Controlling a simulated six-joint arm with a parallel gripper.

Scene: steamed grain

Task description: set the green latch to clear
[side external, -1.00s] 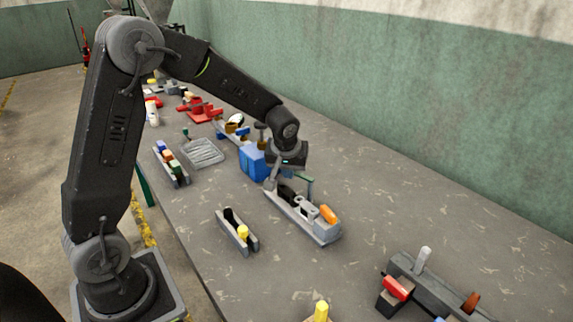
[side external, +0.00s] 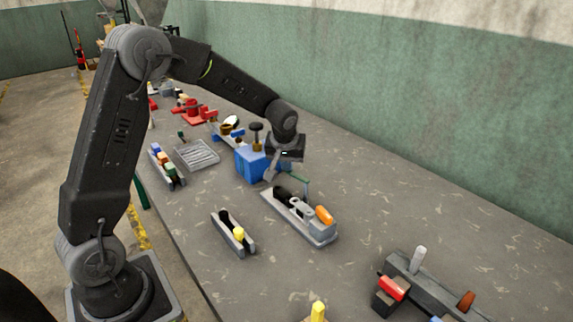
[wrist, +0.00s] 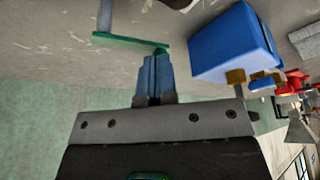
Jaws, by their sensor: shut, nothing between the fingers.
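The green latch (side external: 294,176) is a thin green bar, just behind the grey fixture in the side view. In the wrist view the green bar (wrist: 125,41) runs across the upper left, joined to a pale upright at its left end. My gripper (side external: 268,179) is shut and empty, pointing down between the blue box and the grey fixture. In the wrist view my fingertips (wrist: 155,58) are at the right end of the bar, touching it or very close; I cannot tell which. No marking for clear is readable.
The blue box (side external: 249,165) stands close to my gripper and also shows in the wrist view (wrist: 232,45). The grey fixture (side external: 322,240) holds black, grey and orange parts. A smaller tray (side external: 239,251) lies nearer.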

